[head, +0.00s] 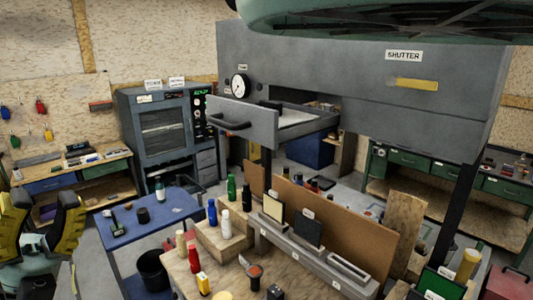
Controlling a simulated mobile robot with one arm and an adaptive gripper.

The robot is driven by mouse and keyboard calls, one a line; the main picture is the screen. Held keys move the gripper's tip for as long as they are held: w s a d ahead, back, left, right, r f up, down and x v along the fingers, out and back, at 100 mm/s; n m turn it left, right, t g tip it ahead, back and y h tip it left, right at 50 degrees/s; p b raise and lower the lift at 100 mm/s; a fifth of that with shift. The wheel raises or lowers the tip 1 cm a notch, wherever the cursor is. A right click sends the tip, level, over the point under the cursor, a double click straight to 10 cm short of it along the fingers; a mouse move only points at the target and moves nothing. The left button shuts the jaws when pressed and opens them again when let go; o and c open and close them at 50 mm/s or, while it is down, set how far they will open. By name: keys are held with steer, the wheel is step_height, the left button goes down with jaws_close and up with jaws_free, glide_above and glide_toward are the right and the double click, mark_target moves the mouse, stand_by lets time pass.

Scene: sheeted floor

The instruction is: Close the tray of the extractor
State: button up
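The extractor (340,65) is a large grey metal hood in the upper middle and right, labelled SHUTTER. Its tray (262,124) sticks out of the opening on its left part, so it stands open. The tray's grey front panel carries a dark bar handle (229,124), and part of its pale inside shows behind the panel. My gripper (43,205) is at the lower left edge, with yellow and black fingers. The fingers are spread apart with nothing visible between them. It is well away from the tray, to the left and lower in the picture.
A workbench (185,275) crowded with bottles and boxes stands below the extractor. A blue table (165,215) with small items is between it and my gripper. A dark oven-like cabinet (160,135) stands behind. A green rounded object (380,15) hangs across the top.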

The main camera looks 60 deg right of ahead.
steer(key=d+f+m+t+y+b, duration=0.1)
steer(key=d+f+m+y+b, duration=0.1)
steer(key=d, duration=0.3)
steer(key=d+f+m+t+y+b, duration=0.1)
steer(key=d+f+m+y+b, duration=0.1)
steer(key=d+y+b, duration=0.1)
steer(key=d+f+m+y+b, duration=0.2)
steer(key=d+y+b, duration=0.1)
steer(key=d, duration=0.4)
steer(key=shift+d+f+m+t+y, duration=0.2)
steer(key=shift+d+m+t+y, duration=0.1)
steer(key=shift+t+y, duration=0.1)
jaws_close()
steer(key=d+r+m+t+p, duration=0.1)
steer(key=d+m+t+p, duration=0.1)
steer(key=d, duration=0.8)
steer(key=d+r+m+t+p, duration=0.1)
steer(key=d+t, duration=0.4)
steer(key=d, duration=0.5)
steer(key=shift+s+d+r+m+y+p, duration=0.15)
steer(key=shift+d+r+m+y+p, duration=0.35)
steer(key=shift+p, duration=0.75)
steer(key=shift+a+f, duration=0.1)
steer(key=shift+f, duration=0.05)
